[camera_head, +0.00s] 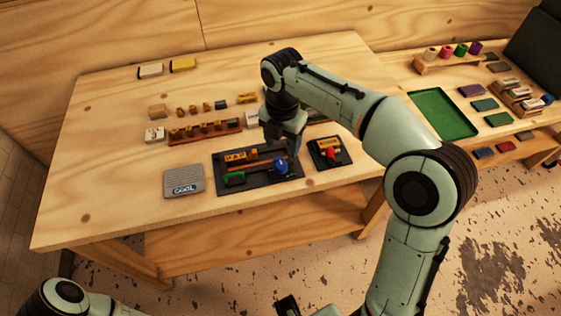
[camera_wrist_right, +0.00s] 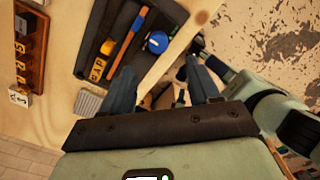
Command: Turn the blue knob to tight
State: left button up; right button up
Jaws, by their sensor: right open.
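The blue knob (camera_head: 281,165) sits at the right end of a black tray-like fixture (camera_head: 228,205) near the table's front edge. My right gripper (camera_head: 290,143) is open just above and behind the knob and seems empty. In the right wrist view the knob (camera_wrist_right: 158,42) shows beyond the open fingers (camera_wrist_right: 160,72), apart from them. Any mark for tight is too small to read. My left arm shows only at the bottom left; its gripper is not visible.
A small black fixture with a red part (camera_head: 331,154) stands right of the knob. A grey pad marked GOAL (camera_head: 183,181) lies to the left. A wooden rack (camera_head: 205,132) stands behind. A green tray (camera_head: 441,115) lies on the right table. The table's left front is clear.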

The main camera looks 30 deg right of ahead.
aim_at(282, 164)
jog(key=f+b, duration=0.1)
jog(key=f, duration=0.8)
jog(key=shift+w+f, duration=0.1)
jog(key=shift+w, duration=0.1)
jog(key=c, duration=1)
